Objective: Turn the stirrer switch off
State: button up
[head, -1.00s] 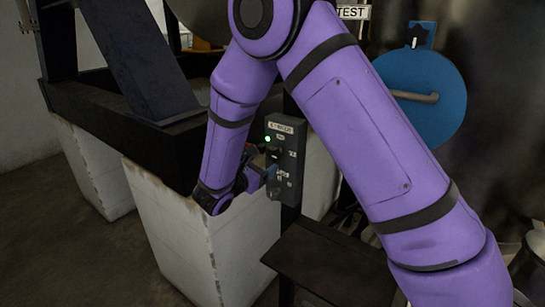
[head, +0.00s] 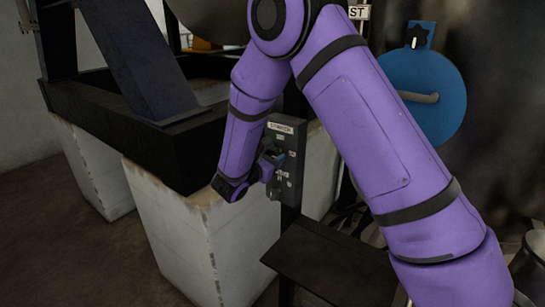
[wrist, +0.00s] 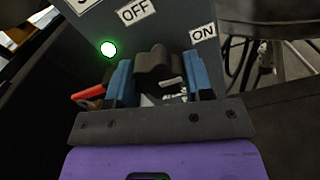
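The stirrer switch box (head: 296,140) is a dark grey box on a post in the middle of the head view, with a label on top. In the wrist view, a black switch knob (wrist: 155,64) sits between OFF and ON labels. A green lamp (wrist: 109,49) glows to its left. My gripper (head: 272,162) is at the box's front. In the wrist view, the blue fingers of my gripper (wrist: 162,80) stand on either side of the knob, apparently open with slim gaps; contact is hard to tell. The knob's exact pointing direction is unclear.
A red part (wrist: 87,97) shows left of the fingers in the wrist view. White blocks (head: 170,215) under a dark frame stand left of the box. A dark shelf (head: 325,262) lies below, and a blue disc (head: 440,105) stands at right.

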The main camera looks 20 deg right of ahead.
dwell(0.3)
jog(key=n, duration=0.4)
jog(key=shift+s, duration=0.1)
jog(key=n, duration=0.5)
jog(key=shift+s+d, duration=0.1)
jog(key=n, duration=0.4)
jog(key=shift+s+n, duration=0.1)
jog(key=shift+n, duration=0.3)
jog(key=shift+r+n, duration=0.1)
jog(key=shift+n, duration=1.9)
jog(key=o, duration=0.9)
jog(key=shift+o, duration=0.2)
